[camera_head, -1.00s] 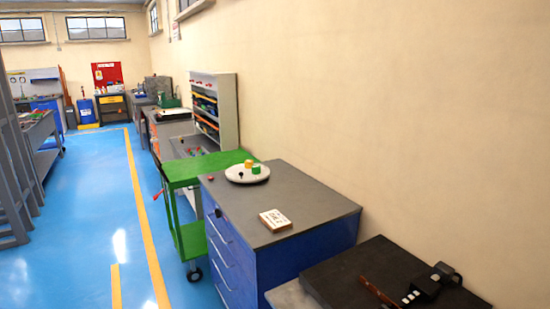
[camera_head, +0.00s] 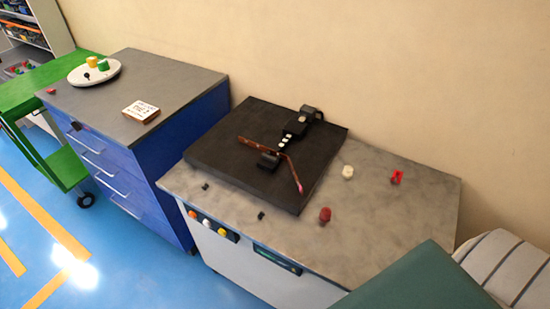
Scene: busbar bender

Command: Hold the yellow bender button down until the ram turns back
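The bender (camera_head: 290,132) sits on a black plate (camera_head: 225,158) on a grey-topped bench. A copper bar (camera_head: 262,146) lies at its black blocks, with one stretch pointing left and another slanting down to the right. It looks bent. A row of small buttons is on the bench's front face: an orange one (camera_head: 192,213), a white one (camera_head: 207,222) and a yellow button (camera_head: 221,232). Nothing touches the yellow button. Neither of my grippers is in view.
A blue drawer cabinet (camera_head: 150,165) with a white plate (camera_head: 94,72) stands left of the bench. Red and white knobs (camera_head: 347,172) stand on the bench's right part. A dark green surface (camera_head: 420,282) fills the lower right. Blue floor at lower left is clear.

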